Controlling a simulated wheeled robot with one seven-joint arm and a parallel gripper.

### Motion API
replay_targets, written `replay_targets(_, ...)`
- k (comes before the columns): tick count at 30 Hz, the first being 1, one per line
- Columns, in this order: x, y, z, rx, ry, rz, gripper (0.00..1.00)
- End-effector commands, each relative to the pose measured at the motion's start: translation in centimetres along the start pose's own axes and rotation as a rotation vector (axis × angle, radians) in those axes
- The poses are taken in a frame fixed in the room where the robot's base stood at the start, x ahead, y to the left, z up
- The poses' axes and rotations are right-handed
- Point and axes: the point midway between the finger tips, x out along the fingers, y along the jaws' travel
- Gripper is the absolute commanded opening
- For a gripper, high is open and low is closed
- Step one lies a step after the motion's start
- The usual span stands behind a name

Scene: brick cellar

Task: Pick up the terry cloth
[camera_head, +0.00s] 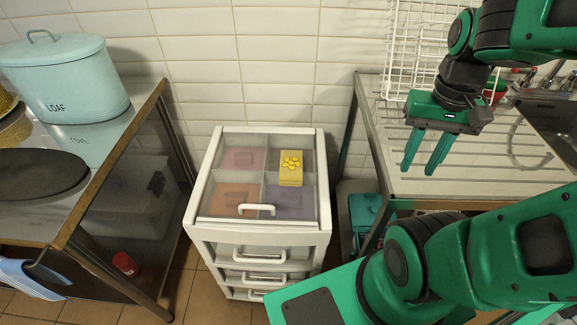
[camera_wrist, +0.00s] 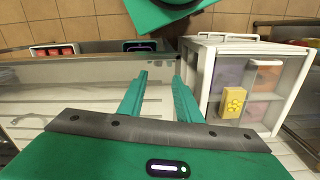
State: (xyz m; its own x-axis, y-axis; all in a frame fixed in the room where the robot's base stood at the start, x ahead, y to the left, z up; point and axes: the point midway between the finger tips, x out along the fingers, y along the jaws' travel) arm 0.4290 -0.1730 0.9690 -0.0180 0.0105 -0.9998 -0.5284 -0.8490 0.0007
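I cannot tell for certain which thing is the terry cloth. A blue and white striped cloth (camera_head: 32,278) hangs at the lower left, at the side of the left table. A yellow folded or block-shaped item with a raised round pattern (camera_head: 291,168) lies on the clear top of the white drawer cabinet (camera_head: 325,180); it also shows in the wrist view (camera_wrist: 233,104). My gripper (camera_head: 419,168) is over the ribbed drainboard at the right, apart from both. In the wrist view its fingers (camera_wrist: 160,78) stand apart with nothing between them.
Pink, orange and purple items show dimly in compartments under the cabinet top. A blue LOAF bin (camera_head: 65,80) and a dark oval board (camera_head: 40,172) are on the left table. A white wire rack (camera_head: 420,40) stands on the drainboard (camera_head: 490,160). A red container (camera_head: 126,264) is below left.

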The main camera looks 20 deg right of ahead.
Motion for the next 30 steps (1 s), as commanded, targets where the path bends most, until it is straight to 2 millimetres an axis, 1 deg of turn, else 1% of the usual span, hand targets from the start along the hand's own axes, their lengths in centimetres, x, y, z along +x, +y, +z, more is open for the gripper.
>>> replay_targets(1,0.0,0.0,0.0,-0.001,0.000,0.000,0.36)
replay_targets(2,0.0,0.0,0.0,-0.002,0.000,0.000,0.43)
replay_targets(3,-0.3,0.4,0.7,-0.008,0.007,-0.004,0.53)
replay_targets(5,-0.5,0.4,0.7,-0.028,0.013,-0.002,0.67)
replay_targets(6,-0.6,0.1,0.3,-0.053,0.013,0.002,0.77)
replay_targets(7,-0.6,-0.1,-0.1,-0.078,0.014,0.007,0.84)
replay_targets(9,-0.6,-1.8,-1.1,-0.162,0.015,0.022,1.00)
replay_targets(11,-0.5,-3.0,-2.3,-0.256,0.016,0.035,1.00)
replay_targets(14,-0.1,-5.4,-4.8,-0.441,0.016,0.057,1.00)
replay_targets(17,0.6,-8.2,-7.2,-0.634,0.016,0.073,1.00)
replay_targets(20,1.6,-11.4,-9.2,-0.827,0.013,0.082,1.00)
replay_targets(21,2.1,-12.8,-9.9,-0.904,0.011,0.083,1.00)
replay_targets(23,2.9,-14.9,-10.9,-1.020,0.009,0.083,1.00)
replay_targets(25,4.0,-17.5,-11.9,-1.154,0.007,0.079,1.00)
replay_targets(27,5.2,-20.1,-12.6,-1.284,0.006,0.072,1.00)
replay_targets(30,6.9,-23.5,-13.2,-1.449,0.005,0.058,1.00)
